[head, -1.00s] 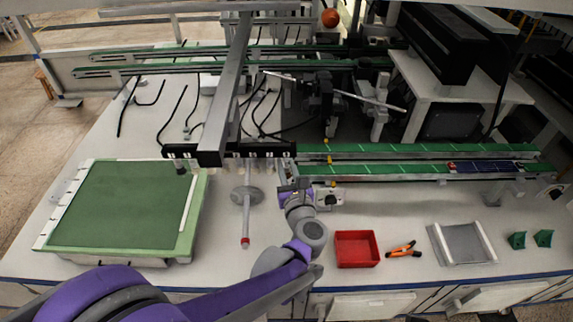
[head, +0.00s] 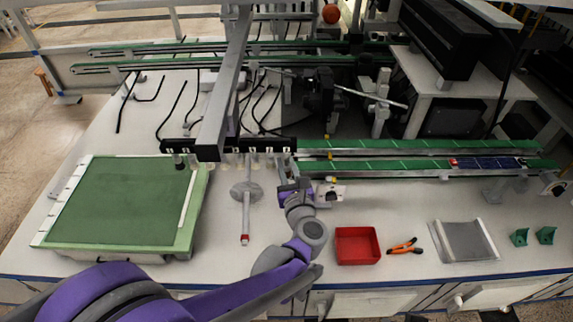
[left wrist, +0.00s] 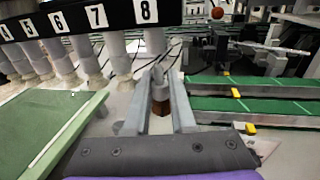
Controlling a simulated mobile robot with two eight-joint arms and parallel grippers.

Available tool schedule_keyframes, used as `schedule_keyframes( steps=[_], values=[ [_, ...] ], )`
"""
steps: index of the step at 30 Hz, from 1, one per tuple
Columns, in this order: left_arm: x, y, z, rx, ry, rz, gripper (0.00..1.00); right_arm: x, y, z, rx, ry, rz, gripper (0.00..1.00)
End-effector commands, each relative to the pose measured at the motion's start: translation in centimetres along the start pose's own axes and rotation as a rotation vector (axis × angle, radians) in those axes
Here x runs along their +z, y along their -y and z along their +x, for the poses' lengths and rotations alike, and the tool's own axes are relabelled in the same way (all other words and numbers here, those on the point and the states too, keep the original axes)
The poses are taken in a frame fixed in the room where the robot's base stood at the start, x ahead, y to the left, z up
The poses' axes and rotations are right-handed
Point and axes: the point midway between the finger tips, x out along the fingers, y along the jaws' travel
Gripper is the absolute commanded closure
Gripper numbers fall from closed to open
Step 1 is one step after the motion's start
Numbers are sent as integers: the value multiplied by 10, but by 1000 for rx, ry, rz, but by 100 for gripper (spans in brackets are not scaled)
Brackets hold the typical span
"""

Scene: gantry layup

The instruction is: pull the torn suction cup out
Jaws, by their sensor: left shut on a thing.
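The black bar (left wrist: 60,20) with white number tags spans the top left of the left wrist view. Pale suction cups (left wrist: 121,85) hang on grey stems beneath it. My left gripper (left wrist: 162,85) is shut on a grey-and-brown suction cup (left wrist: 160,95), below and slightly right of the stem (left wrist: 154,40) tagged 8. I cannot tell whether this cup still joins that stem, and no tear can be made out. In the head view my left gripper (head: 291,190) is below the right end of the bar (head: 270,145). My right gripper is not in view.
A green mat (head: 125,205) lies left. A red bin (head: 357,245), orange pliers (head: 405,246) and a grey tray (head: 465,240) lie to the right. Green conveyors (head: 390,170) run behind them.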

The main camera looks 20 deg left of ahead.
Motion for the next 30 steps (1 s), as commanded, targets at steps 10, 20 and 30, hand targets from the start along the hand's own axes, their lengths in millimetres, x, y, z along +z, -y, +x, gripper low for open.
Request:
schedule_keyframes(
  steps=[10, 20, 30],
  values=[
    [-13, 0, 1, 0, -1, 0, 100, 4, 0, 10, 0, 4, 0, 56],
    [-33, 0, 2, 0, -1, 0, 100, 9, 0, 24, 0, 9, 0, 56],
    [-35, 0, 2, 0, 0, 0, 100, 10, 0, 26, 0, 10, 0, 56]
  ],
)
